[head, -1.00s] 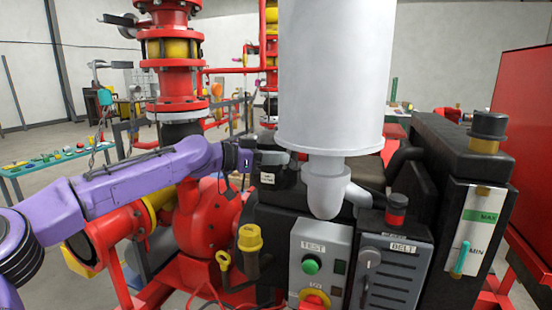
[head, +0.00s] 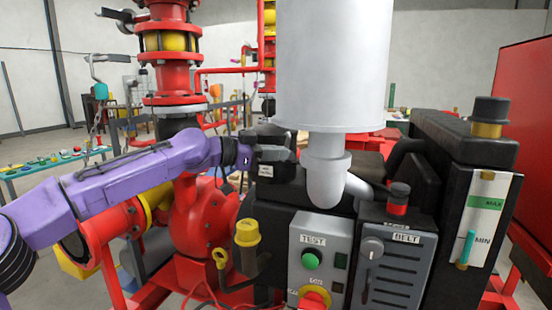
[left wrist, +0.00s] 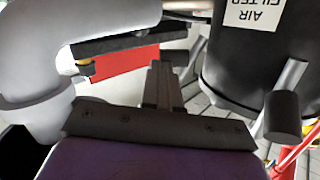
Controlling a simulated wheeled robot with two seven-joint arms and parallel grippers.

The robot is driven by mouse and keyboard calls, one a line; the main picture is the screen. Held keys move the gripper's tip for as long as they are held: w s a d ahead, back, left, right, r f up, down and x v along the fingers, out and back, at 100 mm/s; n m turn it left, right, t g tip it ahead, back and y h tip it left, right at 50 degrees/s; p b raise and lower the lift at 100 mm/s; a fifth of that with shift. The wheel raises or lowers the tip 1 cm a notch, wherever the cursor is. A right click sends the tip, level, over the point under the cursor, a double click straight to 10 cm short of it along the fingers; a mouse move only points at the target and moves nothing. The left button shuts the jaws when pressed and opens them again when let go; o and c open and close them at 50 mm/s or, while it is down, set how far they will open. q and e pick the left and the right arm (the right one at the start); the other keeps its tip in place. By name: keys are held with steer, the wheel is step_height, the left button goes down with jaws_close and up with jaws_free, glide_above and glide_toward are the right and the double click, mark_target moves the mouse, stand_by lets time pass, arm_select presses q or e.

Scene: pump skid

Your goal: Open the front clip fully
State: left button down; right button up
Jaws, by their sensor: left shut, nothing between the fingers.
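The black air filter can (left wrist: 235,60) with its white "AIR FILTER" label (left wrist: 255,14) is at the upper right of the left wrist view. A grey clip lever with a thick dark end (left wrist: 283,112) stands out from its side; I cannot tell whether this is the front clip or how far open it is. My left gripper (head: 291,154) is shut and empty, beside the white pipe elbow in the head view. In the left wrist view its fingers (left wrist: 162,75) are apart from the lever, to its left. My right gripper is not in view.
The large white cylinder (head: 333,65) and its elbow (head: 326,180) stand close right of my left gripper. The grey TEST panel (head: 318,258) and BELT guard (head: 393,265) are below. A red pump casing (head: 203,215) lies under my left arm.

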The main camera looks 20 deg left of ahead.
arm_select(q)
steer(key=m+b, duration=0.1)
steer(key=b, duration=0.1)
steer(key=f+m+b, duration=0.1)
steer(key=shift+s+d+f+b, duration=0.1)
steer(key=shift+s+d+b, duration=0.15)
steer(key=shift+b, duration=0.15)
stand_by(1.1)
